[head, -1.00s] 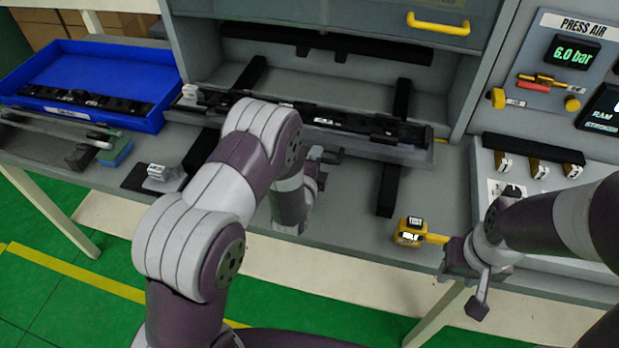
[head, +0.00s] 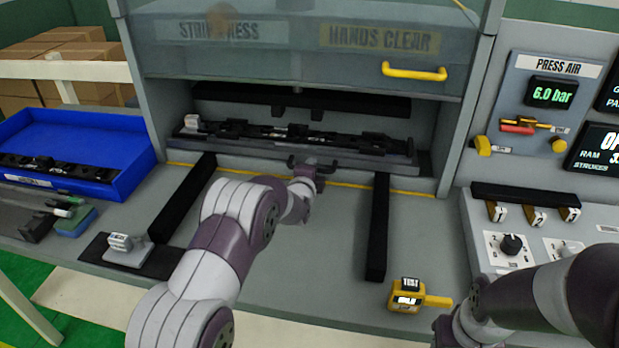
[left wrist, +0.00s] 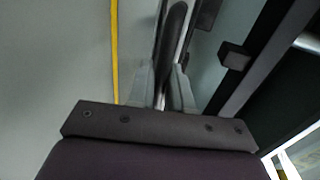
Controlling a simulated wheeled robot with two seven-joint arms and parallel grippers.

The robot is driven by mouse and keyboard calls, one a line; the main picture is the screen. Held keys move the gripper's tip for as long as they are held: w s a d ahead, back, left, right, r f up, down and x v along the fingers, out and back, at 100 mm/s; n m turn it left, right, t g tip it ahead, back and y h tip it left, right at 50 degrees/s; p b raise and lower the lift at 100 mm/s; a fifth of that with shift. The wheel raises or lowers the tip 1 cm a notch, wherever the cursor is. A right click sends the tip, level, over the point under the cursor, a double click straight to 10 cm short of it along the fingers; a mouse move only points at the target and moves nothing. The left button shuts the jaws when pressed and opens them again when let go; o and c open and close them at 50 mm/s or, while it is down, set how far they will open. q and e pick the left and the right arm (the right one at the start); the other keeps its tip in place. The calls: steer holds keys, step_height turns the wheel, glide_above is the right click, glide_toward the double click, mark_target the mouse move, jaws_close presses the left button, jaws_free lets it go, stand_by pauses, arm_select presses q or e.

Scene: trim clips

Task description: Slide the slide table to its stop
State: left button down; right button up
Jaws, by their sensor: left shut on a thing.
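The slide table (head: 240,147), a long grey plate carrying a black trim strip, is inside the press opening at the back, past the yellow line. The two black rails (head: 377,232) in front of it are bare. My left gripper (head: 308,172) is at the dark handle on the table's front edge, shut on it. The left wrist view shows its fingers (left wrist: 163,88) on either side of the dark handle bar (left wrist: 174,35). My right gripper (head: 443,328) is low at the right, partly cut off by the frame edge; its jaws cannot be made out.
The raised guard with its yellow handle (head: 414,71) hangs above the opening. A blue tray (head: 120,193) stands at the left. A yellow tester (head: 407,296) lies at the front right. A small grey fixture (head: 125,250) sits left of the left rail. The bench between the rails is clear.

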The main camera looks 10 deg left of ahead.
arm_select(q)
steer(key=shift+w+r, duration=0.1)
steer(key=shift+r, duration=0.25)
steer(key=c, duration=1.2)
jaws_free()
steer(key=shift+w+f, duration=0.3)
steer(key=shift+f, duration=0.05)
steer(key=shift+s+r, duration=0.1)
steer(key=shift+s, duration=0.25)
steer(key=b+v, duration=0.1)
steer(key=v, duration=1.1)
